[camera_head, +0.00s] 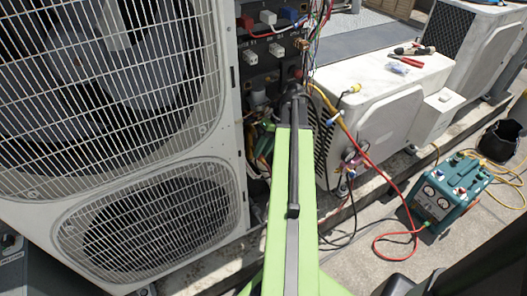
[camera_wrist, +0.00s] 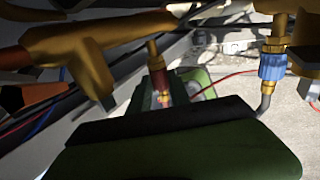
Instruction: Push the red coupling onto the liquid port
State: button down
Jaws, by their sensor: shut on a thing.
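The red coupling (camera_wrist: 160,80) is between the green fingers of my gripper (camera_wrist: 164,92) in the wrist view, and the gripper is shut on it. A brass stem (camera_wrist: 153,50), apparently the liquid port, comes down from a thick brass valve body (camera_wrist: 85,45) right above the coupling. The two line up closely; I cannot tell whether the coupling is seated on the stem. In the head view my gripper (camera_head: 292,98) is at the open service bay of the large condenser (camera_head: 232,120), and my green arm hides the coupling and port.
A blue coupling (camera_wrist: 272,65) sits on another brass fitting to the right, with a grey hose below. Wires (camera_head: 318,30) hang in the bay. A white condenser (camera_head: 385,85), gauges with hoses (camera_head: 355,155) and a teal machine (camera_head: 450,190) stand to the right.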

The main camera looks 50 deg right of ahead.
jog(key=c, duration=1.1)
grip_release()
jog(key=s, duration=0.2)
jog(key=s+a, duration=0.1)
jog(key=s, duration=0.1)
jog(key=s+a, duration=0.1)
jog(key=s, duration=0.2)
jog(key=shift+a, duration=0.15)
